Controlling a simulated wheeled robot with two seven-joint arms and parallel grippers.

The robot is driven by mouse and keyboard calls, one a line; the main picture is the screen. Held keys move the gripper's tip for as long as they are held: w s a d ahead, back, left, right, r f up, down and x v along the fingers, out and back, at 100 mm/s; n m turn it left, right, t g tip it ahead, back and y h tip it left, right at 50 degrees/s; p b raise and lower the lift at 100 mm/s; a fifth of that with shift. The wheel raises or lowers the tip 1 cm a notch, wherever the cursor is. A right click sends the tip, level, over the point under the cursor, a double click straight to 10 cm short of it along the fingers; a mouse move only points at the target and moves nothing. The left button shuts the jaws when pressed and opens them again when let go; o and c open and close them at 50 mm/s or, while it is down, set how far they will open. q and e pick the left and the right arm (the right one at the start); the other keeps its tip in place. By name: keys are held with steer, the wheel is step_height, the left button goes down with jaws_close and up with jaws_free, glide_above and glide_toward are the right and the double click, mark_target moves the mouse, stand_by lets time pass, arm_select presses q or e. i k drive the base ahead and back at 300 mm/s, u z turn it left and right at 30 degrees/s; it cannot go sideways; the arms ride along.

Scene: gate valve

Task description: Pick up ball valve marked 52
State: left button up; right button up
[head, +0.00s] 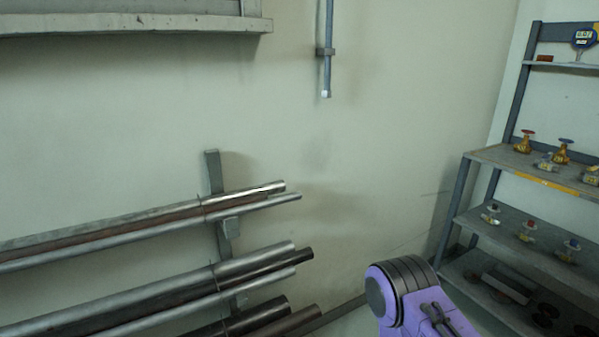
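Several valves stand on the shelf rack at the right. On its upper board are a brass valve with a red handle (525,141) and a brass valve with a blue handle (562,150). Silvery valves (545,162) stand in front of them. The board below holds small valves with a dark top (491,213), a red top (528,230) and a blue top (570,250). No number is legible, so I cannot tell which is marked 52. Neither gripper shows; a purple and dark link of my own arm is at the bottom.
The shelf rack (545,181) has a yellow label on its edge. A blue digital gauge (584,38) sits on its top board. Long metal pipes (150,232) on a wall bracket jut in from the left. A thin vertical pipe (328,50) hangs on the wall.

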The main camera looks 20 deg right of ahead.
mark_target(547, 163)
steer(key=z, duration=0.9)
steer(key=i, duration=1.05)
steer(key=z, duration=1.35)
steer(key=i, duration=1.5)
steer(key=z, duration=0.25)
